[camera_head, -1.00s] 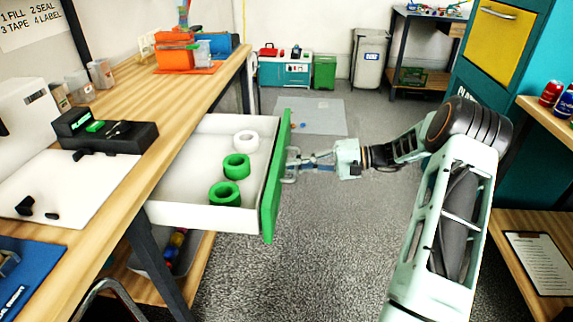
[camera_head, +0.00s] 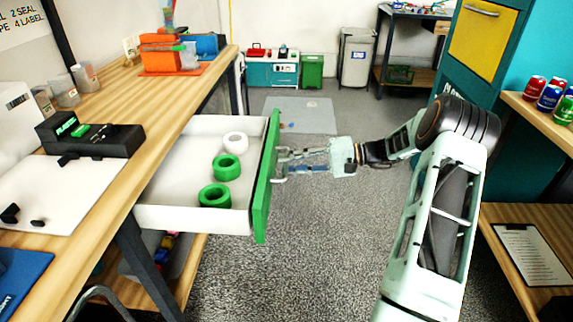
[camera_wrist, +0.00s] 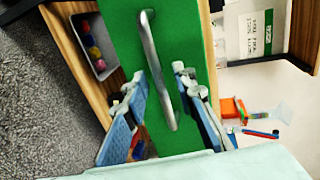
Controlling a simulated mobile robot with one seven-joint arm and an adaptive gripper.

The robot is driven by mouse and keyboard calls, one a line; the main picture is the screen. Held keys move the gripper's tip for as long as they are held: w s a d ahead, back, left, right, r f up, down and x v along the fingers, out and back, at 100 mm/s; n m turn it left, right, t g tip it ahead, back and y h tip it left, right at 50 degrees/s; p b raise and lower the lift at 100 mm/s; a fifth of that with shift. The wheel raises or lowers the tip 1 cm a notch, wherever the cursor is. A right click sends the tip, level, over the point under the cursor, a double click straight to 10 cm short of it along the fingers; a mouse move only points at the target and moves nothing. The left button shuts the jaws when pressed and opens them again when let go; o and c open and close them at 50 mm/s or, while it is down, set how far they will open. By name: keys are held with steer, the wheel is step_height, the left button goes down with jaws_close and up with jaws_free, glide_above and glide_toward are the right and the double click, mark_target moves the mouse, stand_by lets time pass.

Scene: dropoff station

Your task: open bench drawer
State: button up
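The bench drawer (camera_head: 180,219) stands pulled well out from under the wooden bench. It has white walls and a green front (camera_head: 263,195). A white ring (camera_head: 235,142) and two green rings (camera_head: 215,195) lie inside. The silver bar handle (camera_wrist: 160,70) crosses the green front in the wrist view; in the head view it is small and partly hidden by the fingers. My gripper (camera_head: 284,165) is at the outer side of the front. In the wrist view, my gripper's fingers (camera_wrist: 163,88) are spread apart on both sides of the handle, with gaps visible.
The wooden bench (camera_head: 165,130) runs along the left, with a grey bin (camera_head: 178,255) of coloured balls beneath. A shelf (camera_head: 530,115) with cans and a clipboard stands at the right. Open grey floor (camera_head: 320,240) lies between them.

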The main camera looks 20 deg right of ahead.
steer(key=v, duration=1)
steer(key=shift+d, duration=0.4)
